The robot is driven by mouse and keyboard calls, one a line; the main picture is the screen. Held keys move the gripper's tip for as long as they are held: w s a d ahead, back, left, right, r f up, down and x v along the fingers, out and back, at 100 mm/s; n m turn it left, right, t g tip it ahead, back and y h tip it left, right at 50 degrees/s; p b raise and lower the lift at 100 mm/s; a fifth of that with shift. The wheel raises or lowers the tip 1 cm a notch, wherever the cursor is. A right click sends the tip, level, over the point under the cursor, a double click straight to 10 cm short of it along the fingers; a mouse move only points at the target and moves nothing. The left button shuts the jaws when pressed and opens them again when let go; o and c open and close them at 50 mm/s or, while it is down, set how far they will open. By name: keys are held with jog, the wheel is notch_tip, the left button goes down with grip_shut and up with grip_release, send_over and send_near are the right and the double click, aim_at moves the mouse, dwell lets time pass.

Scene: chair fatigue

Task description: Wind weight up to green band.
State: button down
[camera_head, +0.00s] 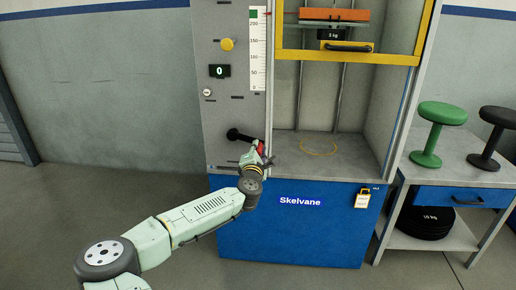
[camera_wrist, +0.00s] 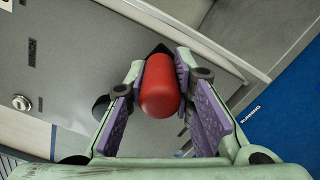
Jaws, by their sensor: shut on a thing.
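The red crank handle (camera_head: 261,148) sits low on the grey panel, at the end of a black crank arm (camera_head: 243,137). My gripper (camera_head: 257,156) is shut on this handle. In the wrist view the red handle (camera_wrist: 160,88) shows between the purple finger pads. The weight (camera_head: 334,33), dark and marked "3 kg", hangs high in the bay below an orange block (camera_head: 333,14). The green band (camera_head: 253,13) is at the top of the white scale (camera_head: 258,55). A small red mark beside the scale top is too small to read.
A yellow-framed guard (camera_head: 290,54) crosses the upper bay. The bay floor has a yellow ring (camera_head: 319,147) and is otherwise clear. A yellow knob (camera_head: 227,44) and a display reading 0 (camera_head: 219,71) are on the panel. Green (camera_head: 433,130) and black (camera_head: 490,140) stools stand right.

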jog(key=shift+d+f, duration=0.25)
jog(key=shift+f, duration=0.15)
jog(key=c, duration=1.6)
grip_release()
jog(key=shift+o, duration=1.2)
jog(key=shift+a+r, duration=0.1)
jog(key=shift+a+r, duration=0.1)
jog(key=shift+a, duration=0.05)
jog(key=s, duration=1.2)
jog(key=shift+a, duration=0.2)
